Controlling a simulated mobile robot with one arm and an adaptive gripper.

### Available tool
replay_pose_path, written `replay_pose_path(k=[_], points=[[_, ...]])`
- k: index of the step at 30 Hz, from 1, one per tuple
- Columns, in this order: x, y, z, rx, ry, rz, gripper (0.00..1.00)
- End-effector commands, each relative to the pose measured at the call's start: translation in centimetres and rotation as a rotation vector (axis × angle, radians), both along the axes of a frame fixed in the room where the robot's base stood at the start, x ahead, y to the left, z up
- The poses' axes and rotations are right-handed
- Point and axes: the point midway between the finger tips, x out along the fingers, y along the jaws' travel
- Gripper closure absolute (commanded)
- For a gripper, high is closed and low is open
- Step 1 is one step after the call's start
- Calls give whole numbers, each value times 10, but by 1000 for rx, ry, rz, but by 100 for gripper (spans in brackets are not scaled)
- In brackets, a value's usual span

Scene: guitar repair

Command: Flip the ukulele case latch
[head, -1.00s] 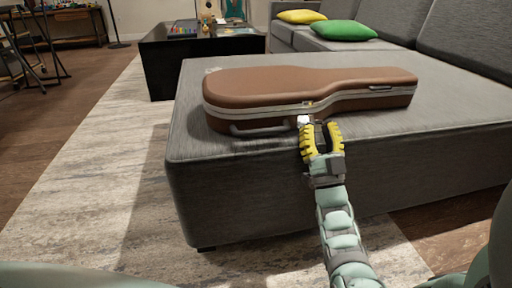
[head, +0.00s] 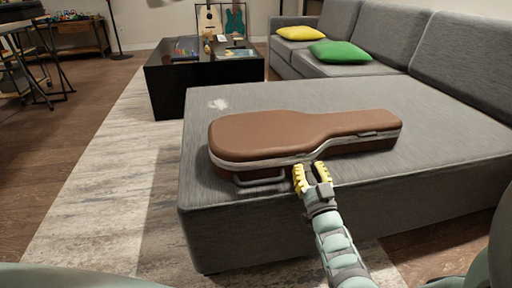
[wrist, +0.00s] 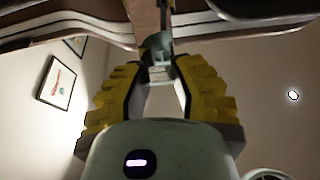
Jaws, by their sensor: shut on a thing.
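The brown ukulele case (head: 290,134) lies closed on the grey ottoman, its pale seam band and grey handle (head: 260,179) facing me. My gripper (head: 309,170) has yellow ribbed fingers and is at the front of the case, right of the handle. In the wrist view my gripper (wrist: 158,72) reaches up to the case's rim (wrist: 75,28). Its fingertips are shut on the small grey-green latch (wrist: 156,46), which hangs at the seam. In the head view the fingers hide the latch.
The grey ottoman (head: 450,140) has free room behind and right of the case. A grey sofa (head: 385,35) with yellow and green cushions stands behind. A black table (head: 180,92) with small items is at the back left. Pale rug (head: 110,190) lies left of the ottoman.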

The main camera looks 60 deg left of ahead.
Motion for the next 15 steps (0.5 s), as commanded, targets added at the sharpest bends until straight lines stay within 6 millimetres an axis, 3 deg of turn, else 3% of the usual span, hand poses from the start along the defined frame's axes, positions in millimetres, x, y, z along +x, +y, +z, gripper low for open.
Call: replay_pose_path(k=[2, 15], points=[[0, 4, 12, -61, 25, 2, 100], [6, 19, 14, -303, 122, 1, 100]])
